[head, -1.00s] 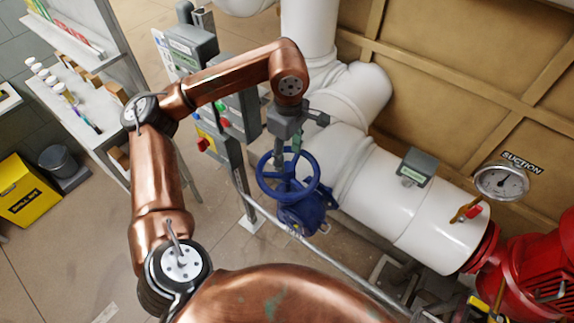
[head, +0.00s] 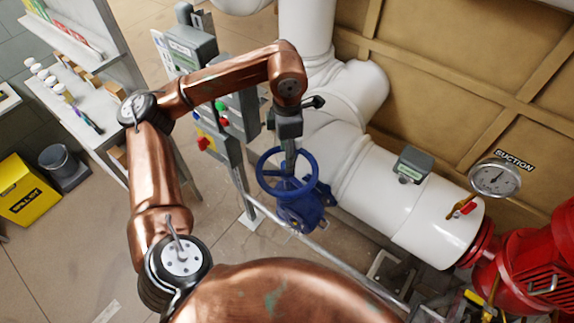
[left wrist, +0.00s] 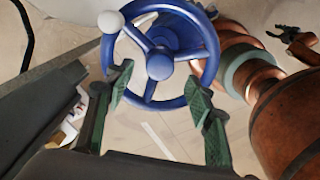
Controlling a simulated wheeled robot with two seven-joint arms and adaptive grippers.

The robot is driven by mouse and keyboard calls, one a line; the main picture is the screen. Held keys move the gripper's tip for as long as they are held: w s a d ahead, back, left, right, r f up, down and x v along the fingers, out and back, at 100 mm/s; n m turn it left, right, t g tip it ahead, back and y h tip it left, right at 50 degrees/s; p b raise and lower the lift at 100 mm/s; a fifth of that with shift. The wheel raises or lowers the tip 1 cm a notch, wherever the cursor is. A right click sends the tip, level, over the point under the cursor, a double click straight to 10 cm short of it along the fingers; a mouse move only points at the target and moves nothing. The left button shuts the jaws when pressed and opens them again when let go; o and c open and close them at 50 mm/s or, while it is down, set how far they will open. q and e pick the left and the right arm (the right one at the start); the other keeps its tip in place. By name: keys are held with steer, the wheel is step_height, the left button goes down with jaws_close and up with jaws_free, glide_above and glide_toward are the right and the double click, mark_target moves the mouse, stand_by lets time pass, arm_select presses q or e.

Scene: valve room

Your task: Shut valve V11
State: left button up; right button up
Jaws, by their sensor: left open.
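The blue handwheel (head: 262,172) sits on top of a blue valve body (head: 305,208) beside the white pipe. No valve tag is readable. My left gripper (head: 289,165) points down at the wheel from above. In the left wrist view the same wheel (left wrist: 209,50) has several spokes and a pale knob (left wrist: 110,21) on its rim. The green-padded fingers of my left gripper (left wrist: 160,95) stand apart on either side of the near rim. I cannot tell whether they touch it. A small dark jawed part (left wrist: 298,44), perhaps my right gripper, shows at the upper right, its opening unclear.
A thin grey rail (head: 325,248) runs low past the valve. A control post with grey boxes (head: 238,105) stands to the left. A white pipe (head: 385,190) with a gauge (head: 494,178) leads to a red pump (head: 530,270). Open floor lies at left.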

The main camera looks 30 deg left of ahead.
arm_select(q)
steer(key=n+p, duration=0.1)
steer(key=n, duration=0.4)
steer(key=shift+r, duration=0.1)
steer(key=shift+n, duration=1.2)
steer(key=n+p, duration=0.1)
steer(key=n, duration=0.3)
steer(key=shift+n, duration=0.4)
steer(key=n, duration=0.3)
steer(key=shift+p, duration=0.4)
steer(key=n, duration=0.3)
steer(key=shift+n+p, duration=0.35)
steer(key=shift+n, duration=0.05)
steer(key=n, duration=0.5)
steer(key=shift+n+p, duration=0.3)
steer(key=shift+p, duration=0.05)
